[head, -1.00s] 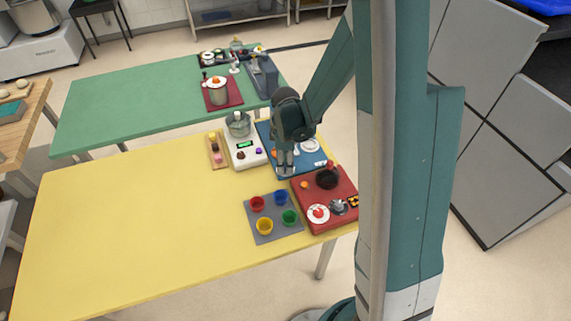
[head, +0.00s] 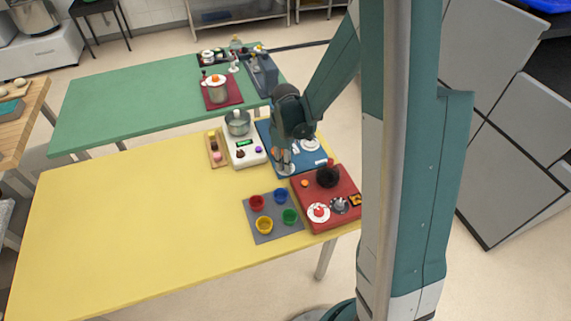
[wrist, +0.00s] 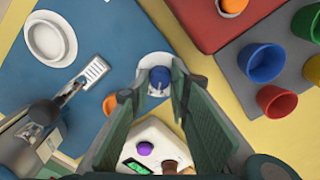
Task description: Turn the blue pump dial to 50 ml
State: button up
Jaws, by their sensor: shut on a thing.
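The blue pump dial (wrist: 160,76) is a small blue knob on a round white plate (wrist: 152,62), between my fingertips in the wrist view. My gripper (wrist: 160,84) is shut on it from above, a finger on each side. In the head view my gripper (head: 284,164) is low over the front left part of the blue board (head: 319,158); the knob itself is hidden there. The marks on the dial plate are too small to read, so I cannot tell its setting.
An orange knob (wrist: 110,104) and a white dish (wrist: 50,38) are on the blue board. A white unit with a green display (head: 246,153) stands left of it. A red board (head: 335,210) and a grey mat with several cups (head: 258,238) lie in front.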

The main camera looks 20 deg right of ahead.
jog(key=m+b, duration=0.2)
jog(key=m, duration=0.3)
jog(key=shift+f+m, duration=0.1)
jog(key=shift+m, duration=0.2)
jog(key=m+b, duration=0.1)
jog(key=m, duration=0.8)
jog(key=shift+b, duration=0.4)
jog(key=m, duration=0.4)
jog(key=shift+m+b, duration=0.3)
jog(key=o, duration=0.9)
jog(key=shift+r, duration=0.25)
